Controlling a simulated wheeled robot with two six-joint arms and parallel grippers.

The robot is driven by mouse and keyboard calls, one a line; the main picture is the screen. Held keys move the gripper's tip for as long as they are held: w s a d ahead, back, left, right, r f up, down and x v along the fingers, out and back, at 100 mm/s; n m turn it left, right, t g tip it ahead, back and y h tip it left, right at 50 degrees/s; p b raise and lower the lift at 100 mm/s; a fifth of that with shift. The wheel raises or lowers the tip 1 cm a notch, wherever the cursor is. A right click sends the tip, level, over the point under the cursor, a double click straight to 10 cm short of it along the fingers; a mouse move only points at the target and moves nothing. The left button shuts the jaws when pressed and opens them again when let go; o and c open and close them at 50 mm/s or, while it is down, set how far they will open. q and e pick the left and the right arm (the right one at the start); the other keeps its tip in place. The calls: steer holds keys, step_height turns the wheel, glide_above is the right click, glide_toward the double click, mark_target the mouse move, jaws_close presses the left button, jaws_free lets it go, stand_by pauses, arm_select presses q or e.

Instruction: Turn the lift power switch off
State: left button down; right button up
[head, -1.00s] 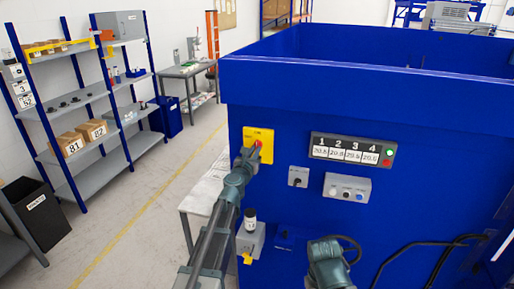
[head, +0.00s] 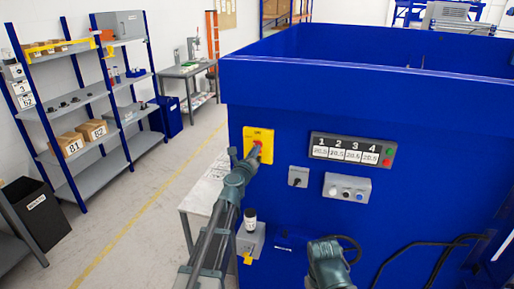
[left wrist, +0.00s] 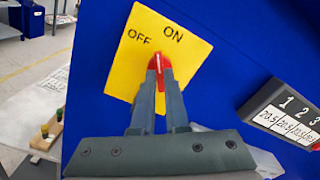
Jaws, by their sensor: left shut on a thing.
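The lift power switch is a red knob (left wrist: 165,70) with a white pointer line, on a yellow plate (left wrist: 178,50) marked OFF and ON. The plate (head: 265,136) also shows in the head view, on the blue front wall at centre. My left gripper (left wrist: 160,75) is shut on the red knob, its two fingers on either side of it. In the left wrist view the white line points upward, between the OFF and ON labels. The fingers hide the lower part of the knob. My right gripper is not visible; only a link of my arm shows at bottom centre.
On the blue wall (head: 400,110), right of the plate, are a numbered display panel (head: 350,150), a small grey switch box (head: 298,177) and a button box (head: 347,188). A grey box (head: 251,240) sits below. Shelves (head: 88,105) stand left, across open floor.

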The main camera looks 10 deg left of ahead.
arm_select(q)
steer(key=n, duration=0.5)
steer(key=shift+c, duration=0.8)
jaws_free()
steer(key=s, duration=0.7)
stand_by(0.5)
steer(key=shift+a, duration=0.1)
